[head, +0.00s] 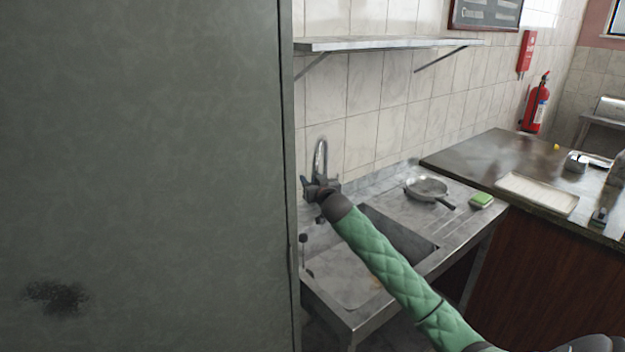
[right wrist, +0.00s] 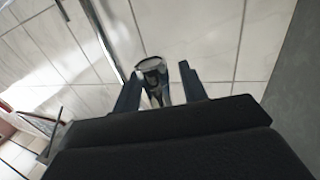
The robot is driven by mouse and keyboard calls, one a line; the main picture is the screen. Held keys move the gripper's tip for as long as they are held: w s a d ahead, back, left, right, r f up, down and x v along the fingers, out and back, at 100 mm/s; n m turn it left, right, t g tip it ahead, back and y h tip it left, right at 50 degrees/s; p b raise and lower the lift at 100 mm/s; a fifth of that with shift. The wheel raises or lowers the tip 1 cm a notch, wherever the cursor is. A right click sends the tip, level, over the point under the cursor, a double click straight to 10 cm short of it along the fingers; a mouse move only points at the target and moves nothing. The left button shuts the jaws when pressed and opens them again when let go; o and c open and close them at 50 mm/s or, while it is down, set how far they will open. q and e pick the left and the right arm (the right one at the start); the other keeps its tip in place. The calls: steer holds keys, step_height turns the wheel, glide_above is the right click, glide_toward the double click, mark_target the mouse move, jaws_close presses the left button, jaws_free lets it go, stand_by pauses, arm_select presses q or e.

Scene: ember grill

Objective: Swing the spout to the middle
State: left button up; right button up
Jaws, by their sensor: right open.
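The spout (head: 320,158) is a shiny metal arch rising behind the sink (head: 398,228), near the tiled wall. Its lower part is hidden behind my right gripper (head: 309,186). The green padded right arm reaches in from the lower right, over the sink. In the right wrist view the open right gripper (right wrist: 160,88) has one dark finger on each side of the spout (right wrist: 152,66). I cannot tell whether either finger touches it. My left gripper is not in view.
A tall grey panel (head: 145,170) fills the left side, close to the gripper. A pan (head: 426,187) and a green sponge (head: 481,200) lie on the drainboard. A metal shelf (head: 385,43) hangs above. A dark counter (head: 480,155) stands to the right.

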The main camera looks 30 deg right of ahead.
steer(key=shift+s, duration=0.1)
jaws_close()
steer(key=shift+r, duration=0.1)
